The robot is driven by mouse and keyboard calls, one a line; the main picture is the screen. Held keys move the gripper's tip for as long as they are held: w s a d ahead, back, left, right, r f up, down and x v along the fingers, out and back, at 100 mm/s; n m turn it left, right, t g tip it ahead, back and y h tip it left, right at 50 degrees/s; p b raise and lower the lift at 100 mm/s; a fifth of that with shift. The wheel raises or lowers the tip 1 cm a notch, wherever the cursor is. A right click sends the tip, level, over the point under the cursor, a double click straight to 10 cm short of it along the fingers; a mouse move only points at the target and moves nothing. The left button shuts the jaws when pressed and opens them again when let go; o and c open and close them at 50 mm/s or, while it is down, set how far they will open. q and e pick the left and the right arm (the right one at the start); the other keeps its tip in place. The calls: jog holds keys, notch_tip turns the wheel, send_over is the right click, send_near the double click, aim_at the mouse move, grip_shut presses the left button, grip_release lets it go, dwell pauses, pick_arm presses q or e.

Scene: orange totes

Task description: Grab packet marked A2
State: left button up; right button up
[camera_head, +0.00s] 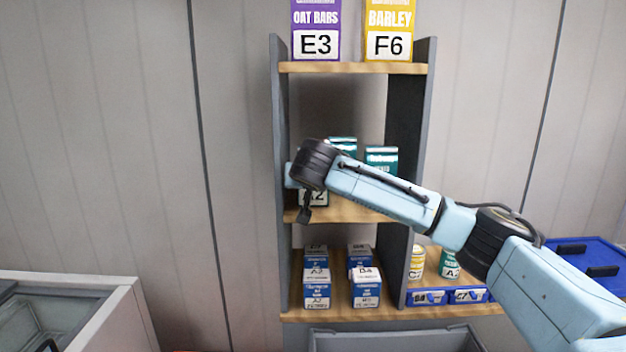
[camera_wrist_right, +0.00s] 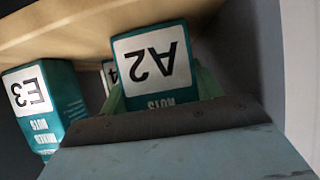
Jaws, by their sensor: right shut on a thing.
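The teal packet marked A2 (camera_wrist_right: 150,60) fills the middle of the right wrist view, its label upside down there. My right gripper (camera_wrist_right: 162,90) is shut on it, with pale green fingers on either side. In the head view the packet's A2 label (camera_head: 315,198) shows partly below my right wrist, at the left of the middle shelf. My wrist hides most of that packet and the fingers. My left gripper is not seen.
Teal packets stand close by on the middle shelf (camera_head: 350,213), one marked E3 (camera_wrist_right: 32,90). The shelf's left side panel (camera_head: 279,120) is right beside my wrist. Blue boxes (camera_head: 365,290) and cans stand below. A blue tote (camera_head: 595,255) is at right.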

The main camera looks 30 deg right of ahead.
jog(key=shift+r, duration=0.5)
notch_tip(320, 180, up, 2)
jog(key=shift+r+b, duration=0.1)
jog(key=shift+b, duration=0.25)
jog(key=s+a, duration=0.4)
jog(key=s, duration=0.3)
jog(key=s+a, duration=0.5)
jog(key=s, duration=0.3)
jog(key=shift+s+a+r+p, duration=0.2)
jog(key=shift+a+p, duration=0.05)
jog(key=shift+p, duration=0.15)
